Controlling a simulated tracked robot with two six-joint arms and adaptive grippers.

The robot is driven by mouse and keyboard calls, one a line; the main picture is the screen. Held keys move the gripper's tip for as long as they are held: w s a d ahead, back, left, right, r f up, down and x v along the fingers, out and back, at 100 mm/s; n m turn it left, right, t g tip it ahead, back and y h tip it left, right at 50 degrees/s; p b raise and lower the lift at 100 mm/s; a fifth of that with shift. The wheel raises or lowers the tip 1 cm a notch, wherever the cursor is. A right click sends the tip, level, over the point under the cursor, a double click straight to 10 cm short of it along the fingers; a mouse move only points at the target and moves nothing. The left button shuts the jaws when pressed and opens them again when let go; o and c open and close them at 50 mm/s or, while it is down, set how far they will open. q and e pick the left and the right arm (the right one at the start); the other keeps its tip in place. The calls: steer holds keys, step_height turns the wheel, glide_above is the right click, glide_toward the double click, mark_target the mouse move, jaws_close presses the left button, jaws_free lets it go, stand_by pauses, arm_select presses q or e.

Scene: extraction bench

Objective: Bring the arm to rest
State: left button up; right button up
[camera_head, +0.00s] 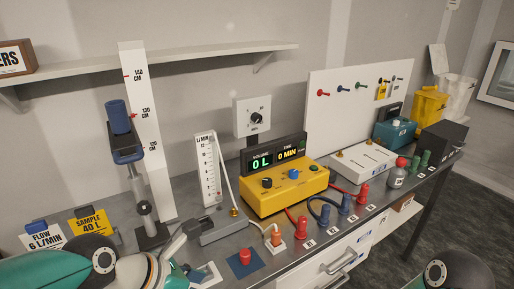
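My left arm comes in low at the left. What seems to be its gripper (183,240) is at the front edge of the bench, near the grey base of the flow meter; its fingers are too unclear to tell open from shut. Only a rounded part of my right arm shows at the bottom right corner, and its gripper is out of the picture. The bench (335,225) runs from the lower left to the upper right.
A yellow box (285,190) with "0 L" and "0 MIN" displays stands mid-bench. A flow meter (208,170) and a height stand with a blue cylinder (118,117) are left. Red, blue and green plugs line the front right. A red knob (245,257) sits on a blue mat.

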arm_select(q)
steer(key=s+f+m+g+b, duration=0.1)
steer(key=s+f+m+b, duration=0.1)
steer(key=f+m, duration=0.6)
steer(key=s+a+f+m+g+y+b, duration=0.1)
steer(key=s+f+m+b, duration=0.2)
steer(key=f, duration=1.9)
steer(key=s+a+f+m+g+b, duration=0.1)
steer(key=s+f+m, duration=0.3)
steer(key=f+m, duration=0.9)
step_height(320, 180, down, 2)
steer(key=shift+s+a+f+g+y+b, duration=0.15)
steer(key=shift+s+g+y+b, duration=0.15)
steer(key=shift+g+y+b, duration=0.25)
arm_select(e)
step_height(320, 180, down, 8)
steer(key=shift+w, duration=0.2)
